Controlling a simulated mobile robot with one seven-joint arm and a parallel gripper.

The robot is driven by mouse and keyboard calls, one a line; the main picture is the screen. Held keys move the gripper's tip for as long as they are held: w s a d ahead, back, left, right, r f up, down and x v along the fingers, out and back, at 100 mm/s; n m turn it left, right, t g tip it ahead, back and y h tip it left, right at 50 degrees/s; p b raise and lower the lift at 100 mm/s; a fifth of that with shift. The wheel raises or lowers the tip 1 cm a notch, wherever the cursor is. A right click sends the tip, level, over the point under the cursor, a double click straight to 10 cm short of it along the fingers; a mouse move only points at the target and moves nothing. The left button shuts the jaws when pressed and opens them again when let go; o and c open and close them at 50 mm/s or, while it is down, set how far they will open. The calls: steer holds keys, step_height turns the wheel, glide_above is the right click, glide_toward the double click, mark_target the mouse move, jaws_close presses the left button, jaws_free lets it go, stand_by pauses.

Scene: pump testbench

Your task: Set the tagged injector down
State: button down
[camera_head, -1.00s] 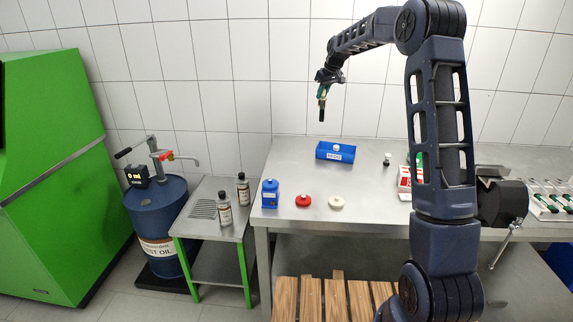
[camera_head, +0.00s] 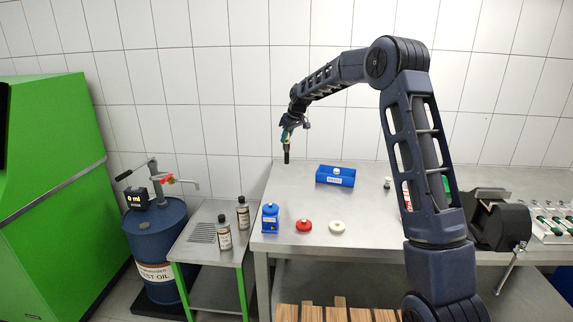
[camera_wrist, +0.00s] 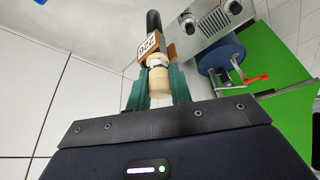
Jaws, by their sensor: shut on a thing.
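My gripper (camera_head: 287,137) hangs above the back left of the steel workbench, near the tiled wall. Its green fingers are shut on the tagged injector (camera_head: 287,157), whose dark end points down, clear of the bench top. In the wrist view the injector (camera_wrist: 158,78) has a cream body, a black end and an orange-brown tag (camera_wrist: 149,42) with a white face that seems to read 226. The green fingers (camera_wrist: 159,92) stand on both sides of the cream body.
On the workbench (camera_head: 380,230) are a blue bin (camera_head: 335,176) holding a white-topped item, a blue container (camera_head: 270,218), a red cap (camera_head: 303,225) and a white cap (camera_head: 337,227). A vise (camera_head: 500,222) and a rack (camera_head: 552,222) are at right. The back left bench is clear.

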mark_target(286, 163)
step_height(286, 163, down, 12)
steer(key=shift+r, duration=0.1)
stand_by(0.5)
steer(key=c, duration=1.3)
jaws_free()
steer(key=shift+o, duration=0.2)
steer(key=v, duration=1.2)
steer(key=shift+s+d, duration=0.1)
